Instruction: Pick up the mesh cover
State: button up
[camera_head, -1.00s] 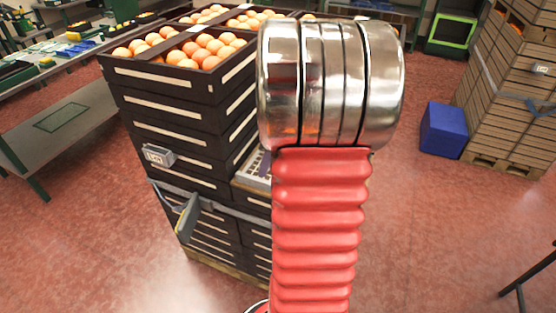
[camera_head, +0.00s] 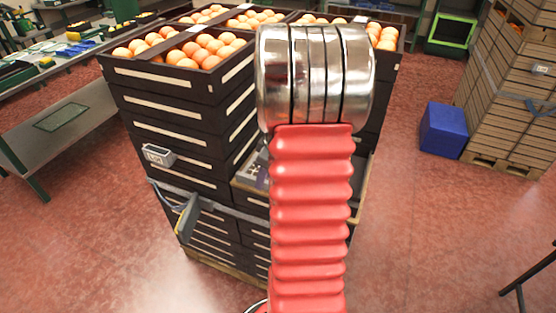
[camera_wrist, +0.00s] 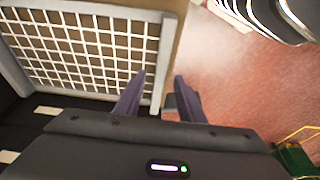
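The mesh cover (camera_wrist: 90,48) fills the upper left of the wrist view. It has a pale grid and a grey frame. My gripper (camera_wrist: 160,76) is open, with one dark finger on each side of the frame's right bar. A gap shows between the fingers, and I cannot tell whether either touches the bar. In the head view my arm hides the gripper and most of the cover's place. A small grey patch shows there left of my arm, too small to tell apart.
Stacked dark crates (camera_head: 165,83) stand at centre, with oranges (camera_head: 205,46) in the top ones. A grey box (camera_head: 158,155) hangs on their side. A blue box (camera_head: 443,130) stands by a brown crate stack (camera_head: 515,95) at right. Red floor between them is clear.

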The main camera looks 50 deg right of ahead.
jog(key=shift+w+f, duration=0.15)
jog(key=shift+f, duration=0.4)
grip_shut()
dwell(0.4)
